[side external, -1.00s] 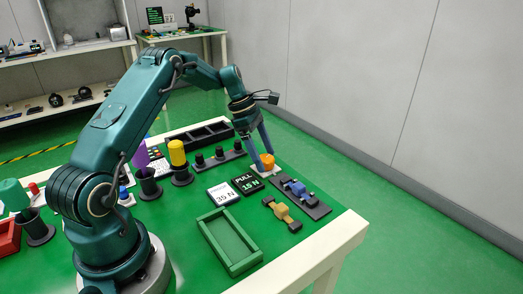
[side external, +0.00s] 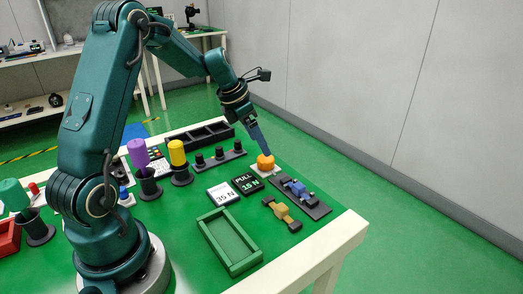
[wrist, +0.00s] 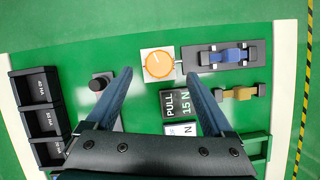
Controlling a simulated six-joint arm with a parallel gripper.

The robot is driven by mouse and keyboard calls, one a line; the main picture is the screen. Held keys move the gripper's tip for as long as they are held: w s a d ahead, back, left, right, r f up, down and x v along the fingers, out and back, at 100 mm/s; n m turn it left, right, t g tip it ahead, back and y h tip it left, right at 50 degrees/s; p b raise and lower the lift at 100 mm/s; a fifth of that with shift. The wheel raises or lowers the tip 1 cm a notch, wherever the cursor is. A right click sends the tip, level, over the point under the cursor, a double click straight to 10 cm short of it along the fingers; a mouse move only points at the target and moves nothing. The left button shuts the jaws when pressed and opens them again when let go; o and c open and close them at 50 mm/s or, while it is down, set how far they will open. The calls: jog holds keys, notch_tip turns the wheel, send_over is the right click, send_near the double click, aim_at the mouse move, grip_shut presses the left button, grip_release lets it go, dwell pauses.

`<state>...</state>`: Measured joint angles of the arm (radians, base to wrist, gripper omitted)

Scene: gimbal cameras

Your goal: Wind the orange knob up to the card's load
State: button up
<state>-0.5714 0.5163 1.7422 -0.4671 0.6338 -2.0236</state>
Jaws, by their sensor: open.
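The orange knob (side external: 265,162) sits on a pale square base near the table's right side. In the wrist view the knob (wrist: 159,64) shows a dial-like top and lies between and slightly beyond my fingertips. My gripper (wrist: 159,76) is open, with a finger on each side. In the side view my gripper (side external: 266,155) is at the knob, its fingers overlapping; contact cannot be told. A white card (side external: 222,193) reads 35 N. A black display (side external: 248,184) reads PULL 15 N; it also shows in the wrist view (wrist: 177,104). The card is partly hidden there.
A dark fixture with a blue slider (side external: 300,192) stands beside the knob. A yellow-brown clamp-like piece (side external: 281,213) and an empty green tray (side external: 230,240) lie nearer. Several black knobs (side external: 220,153) and a black compartment box (side external: 200,137) stand to the left.

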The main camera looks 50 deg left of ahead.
jog(key=s+d+r+m+t, duration=0.2)
jog(key=s+d+r+m, duration=0.1)
jog(key=d+r+m, duration=0.65)
jog(key=s+d+r+m, duration=0.2)
jog(key=s+d+m, duration=0.5)
jog(key=s+m, duration=0.6)
jog(key=shift+d+r+m, duration=0.2)
jog(key=shift+d+m, duration=0.1)
jog(key=shift+m, duration=0.65)
